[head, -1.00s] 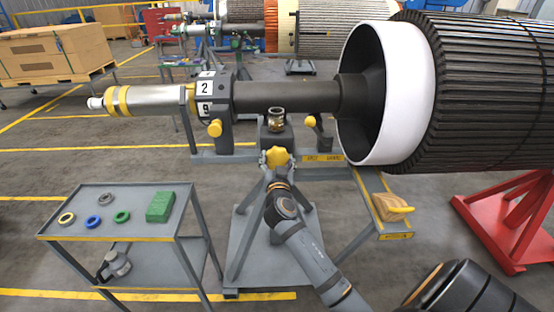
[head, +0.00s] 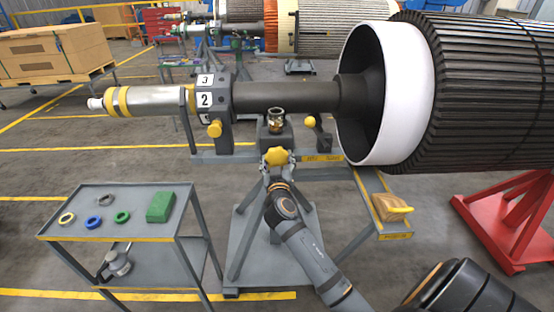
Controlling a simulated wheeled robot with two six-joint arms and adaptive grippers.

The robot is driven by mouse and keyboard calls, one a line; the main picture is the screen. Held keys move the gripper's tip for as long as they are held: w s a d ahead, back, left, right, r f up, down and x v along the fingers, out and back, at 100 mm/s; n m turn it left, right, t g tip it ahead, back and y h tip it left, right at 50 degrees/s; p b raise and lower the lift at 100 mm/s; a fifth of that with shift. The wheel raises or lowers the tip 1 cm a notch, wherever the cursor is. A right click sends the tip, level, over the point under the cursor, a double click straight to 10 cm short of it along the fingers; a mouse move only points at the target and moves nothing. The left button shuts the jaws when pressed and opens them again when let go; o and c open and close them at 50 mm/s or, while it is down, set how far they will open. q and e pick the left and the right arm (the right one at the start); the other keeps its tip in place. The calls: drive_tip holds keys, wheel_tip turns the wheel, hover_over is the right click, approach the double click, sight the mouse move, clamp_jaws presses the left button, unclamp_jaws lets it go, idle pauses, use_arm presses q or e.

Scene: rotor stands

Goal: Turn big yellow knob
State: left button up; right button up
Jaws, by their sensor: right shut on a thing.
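The big yellow knob (head: 276,156) sits at the front of the rotor stand, below a small brass-coloured fitting. My right gripper (head: 276,169) is shut on the knob from the front, mostly hidden behind the knob and my own wrist. My right arm reaches up to it from the bottom of the view. The number block (head: 206,98) on the shaft shows 3 above and 2 below. My left gripper does not show.
A smaller yellow knob (head: 214,129) is below the number block, and another yellow ball knob (head: 310,122) is to the right. A grey cart (head: 75,215) with rings and a green block stands at left. A wooden block (head: 392,207) lies on the stand's right arm. A red stand (head: 508,225) is at right.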

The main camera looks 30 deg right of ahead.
drive_tip(key=n+p, duration=0.1)
drive_tip(key=n, duration=0.4)
drive_tip(key=shift+r+n+p, duration=0.15)
drive_tip(key=shift+n+p, duration=0.15)
drive_tip(key=n+p, duration=0.2)
drive_tip(key=n, duration=0.3)
drive_tip(key=shift+d+r, duration=0.1)
drive_tip(key=n+p, duration=0.3)
drive_tip(key=n, duration=0.3)
drive_tip(key=shift+r+n, duration=0.15)
drive_tip(key=shift+n, duration=0.25)
drive_tip(key=shift+n+p, duration=1.15)
drive_tip(key=shift+n, duration=1.15)
drive_tip(key=o, duration=1.2)
drive_tip(key=shift+c, duration=0.2)
